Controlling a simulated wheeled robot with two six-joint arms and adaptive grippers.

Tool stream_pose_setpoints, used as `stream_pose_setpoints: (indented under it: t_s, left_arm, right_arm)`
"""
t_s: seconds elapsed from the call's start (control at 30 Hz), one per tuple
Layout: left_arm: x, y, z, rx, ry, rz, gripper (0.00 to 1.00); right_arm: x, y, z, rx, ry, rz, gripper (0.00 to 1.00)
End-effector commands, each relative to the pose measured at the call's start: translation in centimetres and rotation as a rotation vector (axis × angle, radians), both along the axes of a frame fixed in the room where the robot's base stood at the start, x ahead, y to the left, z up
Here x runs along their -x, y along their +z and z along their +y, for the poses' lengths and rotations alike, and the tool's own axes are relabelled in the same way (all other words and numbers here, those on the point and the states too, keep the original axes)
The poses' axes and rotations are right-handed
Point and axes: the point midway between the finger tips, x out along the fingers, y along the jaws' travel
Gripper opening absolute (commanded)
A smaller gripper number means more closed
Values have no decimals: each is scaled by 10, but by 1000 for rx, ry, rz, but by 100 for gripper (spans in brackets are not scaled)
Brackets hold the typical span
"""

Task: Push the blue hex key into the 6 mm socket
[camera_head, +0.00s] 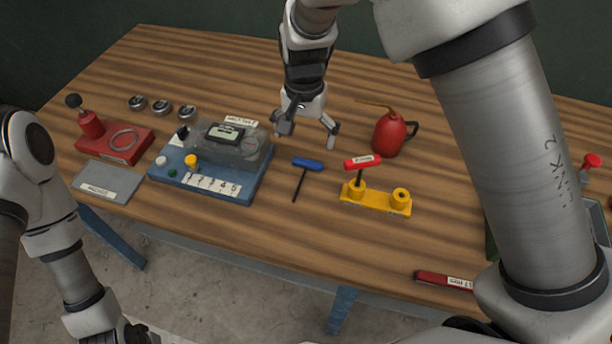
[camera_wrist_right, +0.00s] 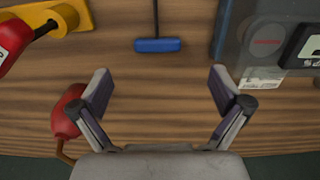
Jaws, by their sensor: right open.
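The blue hex key (camera_head: 307,164) is a T-handle lying flat on the wooden table, its dark shaft pointing toward the front edge. Its handle (camera_wrist_right: 157,45) also shows in the right wrist view. A yellow block (camera_head: 376,203) with two raised sockets stands to its right. A red-handled hex key (camera_head: 362,162) stands upright in the left socket; the right socket (camera_head: 401,194) looks empty. I cannot read any socket size. My right gripper (camera_head: 308,138) is open and empty, just behind the blue handle. Only a dark end of my left gripper (camera_head: 135,332) shows at the bottom edge; its fingers are hidden.
A blue test unit (camera_head: 212,197) with a clear cover stands left of the key. A red oil can (camera_head: 389,134) is close to the right gripper's right. A red-handled tool (camera_head: 442,279) lies near the front edge. Table between key and front edge is clear.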

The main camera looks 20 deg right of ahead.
Motion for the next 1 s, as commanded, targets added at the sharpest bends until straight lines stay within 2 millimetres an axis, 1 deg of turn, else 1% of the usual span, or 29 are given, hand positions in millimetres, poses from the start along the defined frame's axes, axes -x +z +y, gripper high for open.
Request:
stream_pose_setpoints:
  t_s: [0.03,0.13,0.27,0.37,0.5,0.6,0.77,0.87,0.9,0.93,0.97,1.0]
  left_arm:
    - [0,-7,0,0,0,0,46]
    - [0,-3,0,0,0,0,46]
    - [0,0,0,0,0,0,46]
    - [0,4,0,0,0,0,46]
    - [0,7,0,0,0,0,46]
    - [0,7,0,0,0,0,46]
    - [0,7,0,0,0,0,46]
    - [0,7,0,0,0,0,46]
    - [0,7,0,0,0,0,46]
    - [0,7,0,0,0,0,46]
    - [0,7,0,0,0,0,46]
    - [0,7,0,0,0,0,46]
  right_arm:
    - [0,-9,0,0,0,0,100]
    - [0,-17,0,-1,0,1,100]
    - [0,-33,-1,0,0,2,100]
    - [0,-49,-3,-1,-1,4,100]
    - [0,-74,-4,1,0,3,100]
    - [0,-81,-4,0,0,1,100]
    - [-1,-82,-4,0,0,0,100]
    - [-1,-82,-4,0,0,0,68]
    - [-1,-82,-4,0,0,0,54]
    - [-1,-82,-4,0,0,0,43]
    - [-1,-82,-4,0,0,0,39]
    - [-1,-82,-4,0,0,0,39]
